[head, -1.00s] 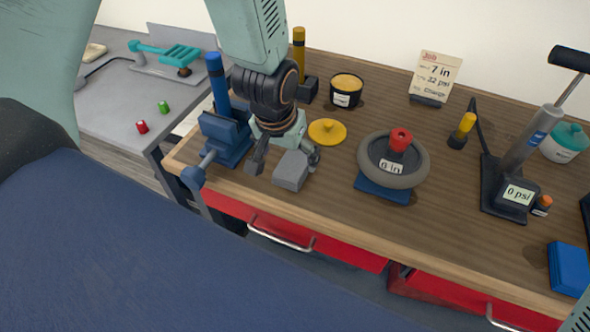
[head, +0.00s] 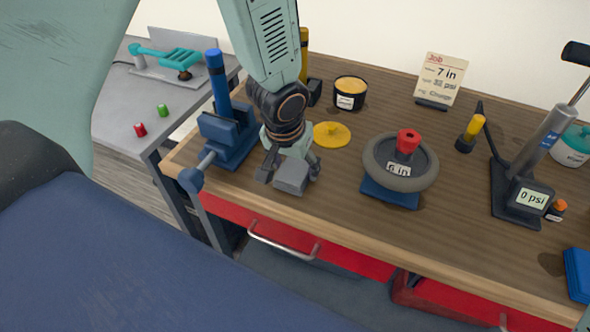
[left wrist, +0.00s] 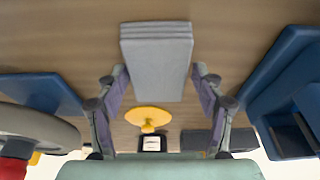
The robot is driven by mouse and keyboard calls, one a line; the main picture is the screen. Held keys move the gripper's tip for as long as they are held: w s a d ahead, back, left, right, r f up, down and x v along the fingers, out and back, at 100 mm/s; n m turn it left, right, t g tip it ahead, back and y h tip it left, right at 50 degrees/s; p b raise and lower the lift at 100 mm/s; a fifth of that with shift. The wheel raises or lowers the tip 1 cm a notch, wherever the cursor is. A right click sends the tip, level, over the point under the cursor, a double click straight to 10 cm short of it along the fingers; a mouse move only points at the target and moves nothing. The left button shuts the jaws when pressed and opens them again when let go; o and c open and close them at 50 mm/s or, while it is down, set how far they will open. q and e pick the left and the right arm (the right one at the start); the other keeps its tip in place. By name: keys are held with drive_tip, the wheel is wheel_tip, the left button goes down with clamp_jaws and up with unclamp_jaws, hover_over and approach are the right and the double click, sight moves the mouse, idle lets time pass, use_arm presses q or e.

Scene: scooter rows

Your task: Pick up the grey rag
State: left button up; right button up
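The grey rag (head: 291,178), a folded block-like stack, lies on the wooden bench near its front edge. My left gripper (head: 290,171) is low over it with one finger on each side. In the left wrist view the rag (left wrist: 157,58) lies between the fingertips of the left gripper (left wrist: 160,76). The fingers are spread, close to the rag's sides; I cannot tell whether they touch it. My right gripper does not show.
A blue vise (head: 228,135) stands close left of the gripper. A yellow lid (head: 332,134) lies behind, and a wheel (head: 378,172) on a blue stand is to the right. A pump (head: 520,195) stands farther right. Red drawers (head: 350,258) are below the edge.

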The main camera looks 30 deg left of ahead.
use_arm(q)
drive_tip(key=shift+d, duration=0.2)
drive_tip(key=c, duration=0.6)
drive_tip(key=shift+a, duration=0.15)
drive_tip(key=shift+r, duration=0.1)
drive_tip(key=shift+r+p, duration=0.75)
drive_tip(key=shift+p, duration=0.05)
drive_tip(key=shift+r+p, duration=0.75)
wheel_tip(320, 180, up, 15)
drive_tip(key=p, duration=1.4)
wheel_tip(320, 180, up, 10)
hover_over(298, 164)
drive_tip(key=s, duration=0.1)
drive_tip(key=shift+s+p, duration=0.1)
drive_tip(key=shift+p, duration=0.2)
